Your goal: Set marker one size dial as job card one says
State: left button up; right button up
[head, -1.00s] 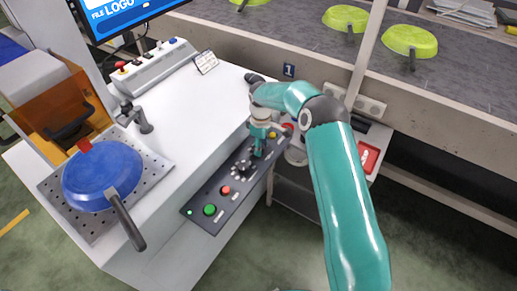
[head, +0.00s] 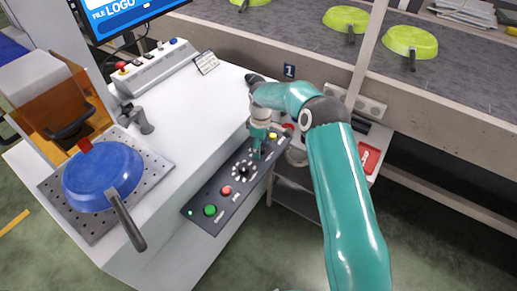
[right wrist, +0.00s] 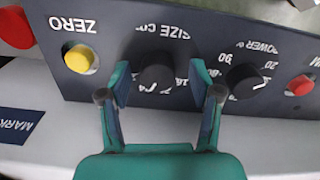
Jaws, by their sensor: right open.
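The size code dial (right wrist: 157,76) is a black knob on the dark control panel, with lettering upside down in the right wrist view. A pale mark shows near its lower edge; the setting is too small to read. My right gripper (right wrist: 160,92) is open, its fingertips on either side of the dial with visible gaps. In the head view my right gripper (head: 257,153) points down at the panel (head: 205,220) and hides the dial. A white card (head: 206,62) stands on the worktop; its text is too small to read. My left gripper is out of view.
The power dial (right wrist: 246,82) and yellow zero button (right wrist: 79,58) flank the size dial closely. Green (head: 210,210) and red (head: 226,190) buttons lie further along the panel. A blue pan (head: 103,177) rests on a perforated plate at left. Green pans (head: 410,40) sit on the conveyor.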

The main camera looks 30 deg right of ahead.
notch_tip(320, 180, up, 12)
jog(key=shift+f, duration=0.2)
dwell(0.7)
